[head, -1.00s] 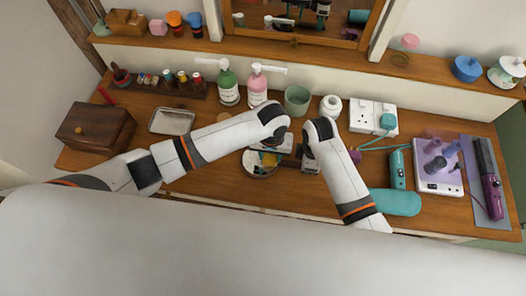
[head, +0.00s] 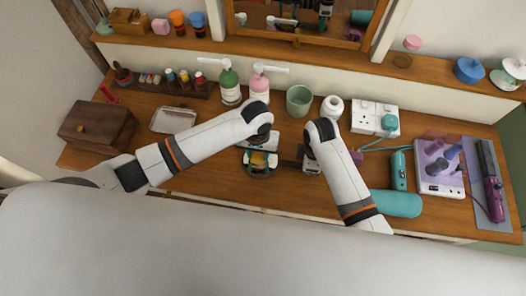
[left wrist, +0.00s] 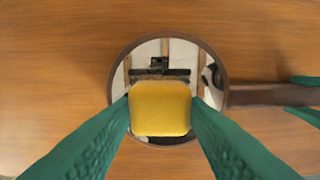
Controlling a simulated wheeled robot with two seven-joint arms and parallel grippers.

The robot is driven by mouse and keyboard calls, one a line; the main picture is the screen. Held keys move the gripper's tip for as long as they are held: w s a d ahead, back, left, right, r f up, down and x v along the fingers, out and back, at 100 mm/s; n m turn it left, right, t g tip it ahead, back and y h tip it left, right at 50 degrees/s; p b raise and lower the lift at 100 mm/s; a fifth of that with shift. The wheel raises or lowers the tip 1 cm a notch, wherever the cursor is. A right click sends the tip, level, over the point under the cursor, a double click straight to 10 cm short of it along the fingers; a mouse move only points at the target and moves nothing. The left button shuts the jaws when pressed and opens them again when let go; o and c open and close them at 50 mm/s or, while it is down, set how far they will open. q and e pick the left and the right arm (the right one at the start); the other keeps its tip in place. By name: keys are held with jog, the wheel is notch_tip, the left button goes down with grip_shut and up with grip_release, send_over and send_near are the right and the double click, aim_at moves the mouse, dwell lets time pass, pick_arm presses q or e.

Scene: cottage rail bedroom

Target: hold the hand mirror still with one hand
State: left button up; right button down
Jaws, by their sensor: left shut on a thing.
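The hand mirror has a round glass in a brown rim (left wrist: 117,80) and a brown handle (left wrist: 265,95) pointing right. It lies over the wooden tabletop; its round part also shows in the head view (head: 261,172). My left gripper (left wrist: 160,108) has green fingers and is shut on a yellow block (left wrist: 160,108), held over the lower middle of the glass. I cannot tell whether the block touches the glass. My right gripper (left wrist: 307,98) shows only as two green fingertips, one on each side of the handle; its grip is unclear. In the head view my arms partly hide both grippers.
Behind the mirror stand a green pump bottle (head: 229,86), a pink pump bottle (head: 259,88) and a green cup (head: 299,100). A metal tray (head: 173,120) and wooden box (head: 97,127) are left. A teal device (head: 398,170) and white-based stand (head: 440,182) are right.

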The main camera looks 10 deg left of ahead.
pick_arm(q)
jog(key=shift+a, duration=1.45)
jog(key=shift+w, duration=0.25)
jog(key=shift+d, duration=0.4)
jog(key=shift+d+f, duration=0.15)
jog(key=shift+d, duration=3.1)
jog(key=shift+a, duration=0.1)
jog(key=shift+a, duration=3.5)
